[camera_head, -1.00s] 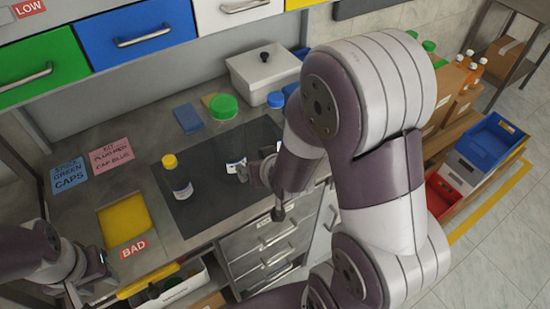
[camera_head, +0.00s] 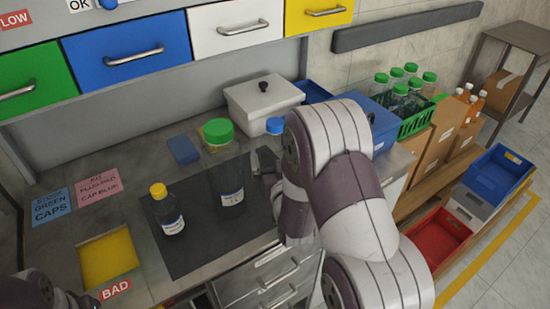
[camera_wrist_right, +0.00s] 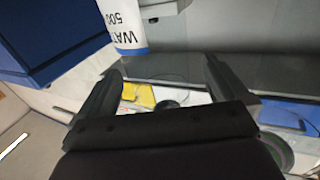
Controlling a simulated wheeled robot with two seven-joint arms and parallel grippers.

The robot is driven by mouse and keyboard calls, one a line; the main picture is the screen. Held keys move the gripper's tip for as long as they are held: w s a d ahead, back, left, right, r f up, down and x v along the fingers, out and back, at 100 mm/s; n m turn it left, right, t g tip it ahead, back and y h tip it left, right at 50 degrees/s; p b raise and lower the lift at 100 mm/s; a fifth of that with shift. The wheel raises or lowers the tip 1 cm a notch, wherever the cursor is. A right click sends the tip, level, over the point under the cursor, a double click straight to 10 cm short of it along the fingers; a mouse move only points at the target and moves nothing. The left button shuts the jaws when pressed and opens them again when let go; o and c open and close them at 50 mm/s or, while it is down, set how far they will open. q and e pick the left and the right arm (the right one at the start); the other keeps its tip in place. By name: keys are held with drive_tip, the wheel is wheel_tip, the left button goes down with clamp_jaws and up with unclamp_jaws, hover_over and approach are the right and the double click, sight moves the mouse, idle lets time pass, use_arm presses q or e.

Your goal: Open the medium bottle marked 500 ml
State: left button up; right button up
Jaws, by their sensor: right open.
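A clear bottle with a white label (camera_head: 232,197) stands on the dark mat (camera_head: 190,250); its top is hard to make out. In the right wrist view, a white label (camera_wrist_right: 123,22) shows upside down, reading "WAT" and "500", beyond the fingers. My right gripper (camera_head: 267,182) is just right of the clear bottle, partly hidden by my arm. In the wrist view, the right gripper (camera_wrist_right: 163,68) is open with nothing between its fingers. A yellow-capped bottle (camera_head: 168,210) stands to the left. My left gripper (camera_head: 72,299) barely shows at the lower left edge.
Behind the mat are a green-lidded jar (camera_head: 217,132), a blue cap (camera_head: 275,126) and a lidded white box (camera_head: 262,100). A yellow tray (camera_head: 108,258) marked BAD lies left, below blue and pink notes. A green crate (camera_head: 415,120) of bottles stands right.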

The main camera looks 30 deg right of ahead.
sight(274, 131)
drive_tip(key=x, duration=0.4)
drive_tip(key=shift+w+d, duration=0.1)
drive_tip(key=shift+d, duration=0.05)
drive_tip(key=c, duration=1.1)
drive_tip(key=shift+r+p, duration=0.3)
drive_tip(key=shift+r, duration=0.4)
wheel_tip(274, 131, up, 3)
drive_tip(key=shift+r, duration=0.1)
drive_tip(key=s+d+r, duration=0.5)
drive_tip(key=s+r, duration=0.1)
drive_tip(key=s, duration=0.4)
drive_tip(key=shift+s+d+r, duration=0.2)
drive_tip(key=shift+s+r, duration=0.05)
drive_tip(key=o, duration=0.5)
drive_tip(key=c, duration=0.9)
